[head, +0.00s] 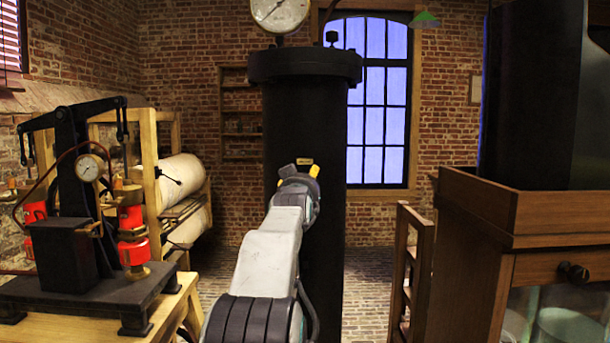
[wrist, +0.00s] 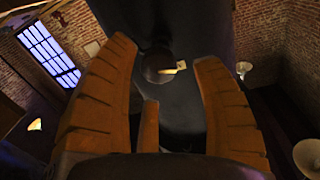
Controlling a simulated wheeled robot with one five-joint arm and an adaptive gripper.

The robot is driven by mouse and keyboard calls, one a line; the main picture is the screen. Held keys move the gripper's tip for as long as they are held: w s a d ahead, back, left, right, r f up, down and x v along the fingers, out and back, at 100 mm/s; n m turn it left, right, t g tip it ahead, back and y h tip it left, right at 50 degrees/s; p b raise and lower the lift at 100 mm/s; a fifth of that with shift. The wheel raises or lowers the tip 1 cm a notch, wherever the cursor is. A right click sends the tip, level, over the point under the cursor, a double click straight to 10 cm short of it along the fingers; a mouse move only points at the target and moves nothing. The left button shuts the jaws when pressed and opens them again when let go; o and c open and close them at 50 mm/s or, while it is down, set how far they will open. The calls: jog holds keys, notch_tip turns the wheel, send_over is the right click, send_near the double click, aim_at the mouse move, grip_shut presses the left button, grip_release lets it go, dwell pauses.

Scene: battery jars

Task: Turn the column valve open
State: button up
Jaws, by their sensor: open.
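The tall black column (head: 325,120) stands in the middle of the head view, with a wide flange at its top. My gripper (head: 303,172) is in front of it, and a small brass plate (head: 304,161) shows just above the fingers. In the wrist view, a dark rounded knob (wrist: 156,62), apparently the valve, sits on the column (wrist: 190,115) beyond the fingers. A small pale piece (wrist: 173,70) shows at its right side. My gripper (wrist: 167,62) is open, its ridged orange fingers apart on either side of the knob, with nothing held. The valve is hidden in the head view.
A gauge (head: 280,12) tops the column. At left, a bench (head: 135,325) carries a black press (head: 70,170) with red parts. At right stands a wooden cabinet (head: 480,205), with a slatted wooden frame (head: 412,265) beside it. Brick floor shows around the column.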

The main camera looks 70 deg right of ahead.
jog(key=shift+p+x, duration=0.85)
jog(key=shift+x, duration=0.4)
jog(key=shift+c, duration=0.2)
jog(key=c, duration=1.1)
jog(key=shift+a+f+n+b, duration=0.1)
jog(key=shift+n+b, duration=0.7)
jog(key=shift+b, duration=0.2)
jog(key=shift+c, duration=0.2)
jog(key=shift+r+n+b, duration=0.25)
jog(key=shift+n+b, duration=0.05)
jog(key=shift+n, duration=0.5)
jog(key=o, duration=1.2)
jog(key=shift+f, duration=0.15)
